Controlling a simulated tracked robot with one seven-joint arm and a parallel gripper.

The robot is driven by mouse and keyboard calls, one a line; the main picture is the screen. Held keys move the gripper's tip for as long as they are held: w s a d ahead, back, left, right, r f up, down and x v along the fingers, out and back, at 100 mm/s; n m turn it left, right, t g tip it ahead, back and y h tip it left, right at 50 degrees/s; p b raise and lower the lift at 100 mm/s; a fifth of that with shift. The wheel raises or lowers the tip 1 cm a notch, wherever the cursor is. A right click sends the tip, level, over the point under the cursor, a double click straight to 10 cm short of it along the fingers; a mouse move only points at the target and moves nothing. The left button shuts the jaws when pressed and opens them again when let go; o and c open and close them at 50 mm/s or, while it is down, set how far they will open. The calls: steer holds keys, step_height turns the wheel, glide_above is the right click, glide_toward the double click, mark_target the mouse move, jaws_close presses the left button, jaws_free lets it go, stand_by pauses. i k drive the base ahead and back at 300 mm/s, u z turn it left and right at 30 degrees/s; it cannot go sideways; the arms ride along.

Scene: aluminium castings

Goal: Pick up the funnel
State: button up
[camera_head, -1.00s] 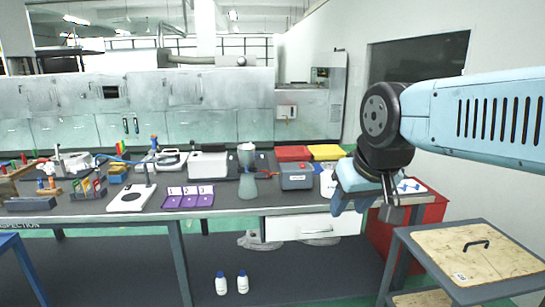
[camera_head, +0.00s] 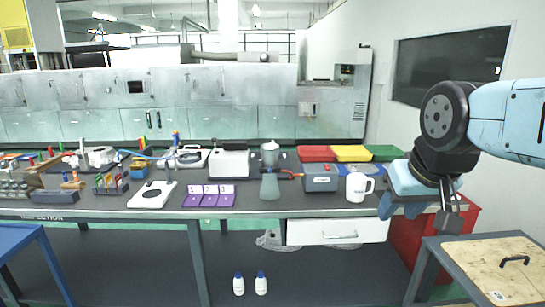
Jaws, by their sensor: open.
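A pale, translucent funnel (camera_head: 269,157) appears upright at the middle of the long workbench, its wide mouth up. My gripper (camera_head: 419,212) hangs at the right, in front of the bench's right end. It is open, with nothing seen between its fingers. It is well to the right of the funnel and apart from it.
A grey box (camera_head: 320,178) and a white mug (camera_head: 357,188) stand between funnel and gripper. Purple cards (camera_head: 208,196) and a white stand base (camera_head: 152,195) lie left of the flask. Coloured trays (camera_head: 352,153) are behind. A wood-topped cart (camera_head: 485,265) stands front right.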

mark_target(270, 151)
steer(key=i, duration=0.9)
steer(key=u, duration=0.05)
